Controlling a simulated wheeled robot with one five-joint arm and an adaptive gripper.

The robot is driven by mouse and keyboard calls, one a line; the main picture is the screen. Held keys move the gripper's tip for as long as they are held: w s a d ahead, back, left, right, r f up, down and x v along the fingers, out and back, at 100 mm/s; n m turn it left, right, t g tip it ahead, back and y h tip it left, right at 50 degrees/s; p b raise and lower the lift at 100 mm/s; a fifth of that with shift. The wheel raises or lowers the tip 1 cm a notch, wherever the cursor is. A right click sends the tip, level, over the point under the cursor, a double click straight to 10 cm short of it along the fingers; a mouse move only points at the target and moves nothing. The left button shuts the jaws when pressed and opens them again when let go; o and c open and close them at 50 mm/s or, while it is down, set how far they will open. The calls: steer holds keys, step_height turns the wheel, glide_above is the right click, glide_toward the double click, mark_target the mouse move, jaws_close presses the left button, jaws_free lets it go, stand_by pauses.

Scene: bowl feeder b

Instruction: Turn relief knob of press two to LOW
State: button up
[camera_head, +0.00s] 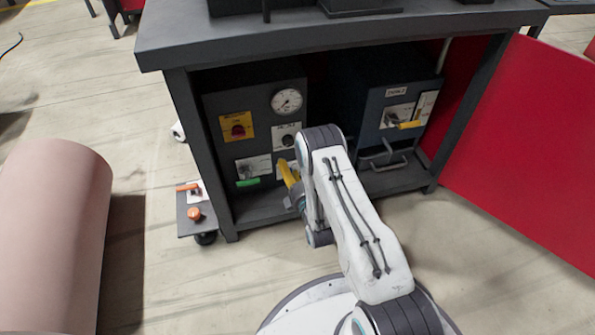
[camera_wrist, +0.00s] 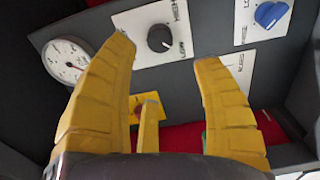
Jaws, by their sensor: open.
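A round black knob (camera_wrist: 160,38) sits on a white plate (camera_wrist: 128,22) with HIGH and LOW lettering in the wrist view. A small pale mark shows on the knob, but I cannot tell its setting surely. The same knob (camera_head: 288,140) shows in the head view below the gauge on the left unit. My gripper (camera_wrist: 167,48) has its yellow fingers spread apart, with nothing between the tips. In the picture the knob lies between and just beyond the tips; no contact shows. In the head view my gripper (camera_head: 287,172) is partly hidden by my arm.
A pressure gauge (camera_wrist: 67,58) and a blue knob (camera_wrist: 270,14) flank the black knob. A red knob (camera_head: 238,130) on a yellow plate and a green lever (camera_head: 248,183) share the unit. The bench's top (camera_head: 330,38) overhangs. Right stands another unit with a yellow lever (camera_head: 408,125).

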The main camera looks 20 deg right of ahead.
steer(key=shift+s, duration=1.2)
steer(key=shift+s, duration=0.1)
